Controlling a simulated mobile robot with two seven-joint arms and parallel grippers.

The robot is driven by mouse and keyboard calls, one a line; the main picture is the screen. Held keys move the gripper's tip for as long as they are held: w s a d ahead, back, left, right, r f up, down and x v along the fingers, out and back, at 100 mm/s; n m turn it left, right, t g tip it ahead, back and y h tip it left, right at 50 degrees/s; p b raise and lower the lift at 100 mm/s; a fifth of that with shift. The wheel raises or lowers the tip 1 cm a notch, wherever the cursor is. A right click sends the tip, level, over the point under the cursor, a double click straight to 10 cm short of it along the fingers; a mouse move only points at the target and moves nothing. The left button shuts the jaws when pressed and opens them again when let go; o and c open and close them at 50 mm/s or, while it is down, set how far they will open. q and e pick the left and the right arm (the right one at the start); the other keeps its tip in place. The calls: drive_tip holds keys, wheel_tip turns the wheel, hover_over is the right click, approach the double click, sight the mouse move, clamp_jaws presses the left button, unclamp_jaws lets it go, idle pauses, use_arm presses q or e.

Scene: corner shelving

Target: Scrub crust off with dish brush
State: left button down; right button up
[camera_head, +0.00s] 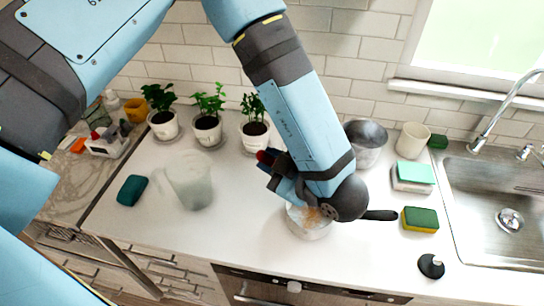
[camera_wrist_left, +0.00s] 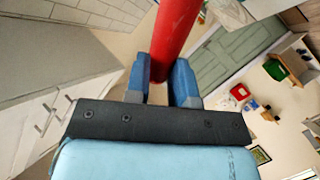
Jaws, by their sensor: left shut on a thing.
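A saucepan (camera_head: 308,229) with a black handle pointing right stands near the front of the white counter. Some brownish orange crust shows inside it. My left gripper (camera_head: 274,176) is above the pan's back left side, partly behind my own forearm. In the left wrist view my left gripper (camera_wrist_left: 161,88) is shut on a red handle (camera_wrist_left: 175,35), which fits a dish brush. Its brush head is not visible, so I cannot tell whether it touches the pan. My right gripper is not in view.
Three potted plants (camera_head: 207,130) stand along the back wall. A translucent pitcher (camera_head: 190,182) and teal sponge (camera_head: 132,190) are left. A metal pot (camera_head: 366,150), cup (camera_head: 412,140), green-yellow sponge (camera_head: 420,219) and black stopper (camera_head: 431,266) are right, beside the sink (camera_head: 487,215).

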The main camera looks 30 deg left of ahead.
use_arm(q)
wheel_tip(320, 180, down, 6)
drive_tip(key=b, duration=0.3)
drive_tip(key=shift+f+b, duration=0.2)
drive_tip(key=shift+b, duration=0.2)
drive_tip(key=shift+f+b, duration=1.1)
drive_tip(key=shift+f, duration=0.15)
idle(0.8)
drive_tip(key=shift+a, duration=0.1)
